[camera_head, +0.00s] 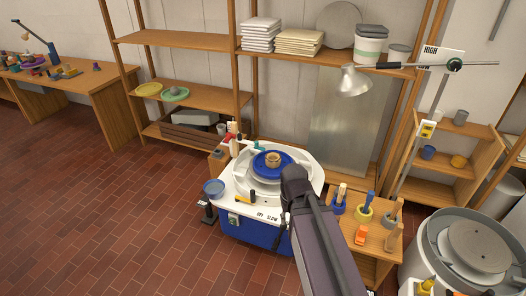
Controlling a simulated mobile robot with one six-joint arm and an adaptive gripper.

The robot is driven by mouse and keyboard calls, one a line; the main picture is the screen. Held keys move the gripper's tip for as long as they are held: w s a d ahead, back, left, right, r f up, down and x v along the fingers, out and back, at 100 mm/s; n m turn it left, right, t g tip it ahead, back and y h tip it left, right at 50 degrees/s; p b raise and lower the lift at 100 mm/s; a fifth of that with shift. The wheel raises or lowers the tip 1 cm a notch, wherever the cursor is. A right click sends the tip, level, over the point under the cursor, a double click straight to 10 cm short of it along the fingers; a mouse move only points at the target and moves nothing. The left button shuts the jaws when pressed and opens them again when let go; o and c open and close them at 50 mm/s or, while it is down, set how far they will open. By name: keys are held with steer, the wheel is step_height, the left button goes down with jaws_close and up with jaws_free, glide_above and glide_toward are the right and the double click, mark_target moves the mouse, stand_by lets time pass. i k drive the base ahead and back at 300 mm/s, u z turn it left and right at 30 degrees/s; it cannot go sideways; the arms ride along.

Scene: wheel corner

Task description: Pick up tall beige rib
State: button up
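I cannot single out the tall beige rib with certainty. On the small wooden stand (374,268) right of my arm, a tall beige upright piece (342,192) stands in a blue holder (338,207). Beside it a yellow-green tool (367,199) stands in another blue holder. An orange piece (361,235) is near the stand's front, and a tan upright piece (391,239) is at its right. My dark arm reaches up from the bottom, left of the stand, and ends in front of the wheel's right side. My gripper's fingers do not show.
A white and blue pottery wheel (240,208) with a small tan pot (272,160) on its blue disc is left of my arm. A lamp (354,81) overhangs the area. A grey drum-like machine (470,245) stands at the right. The brick floor (130,220) at left is clear.

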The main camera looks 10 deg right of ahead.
mark_target(390, 242)
steer(key=z, duration=4.15)
steer(key=i, duration=0.1)
steer(key=u, duration=2.8)
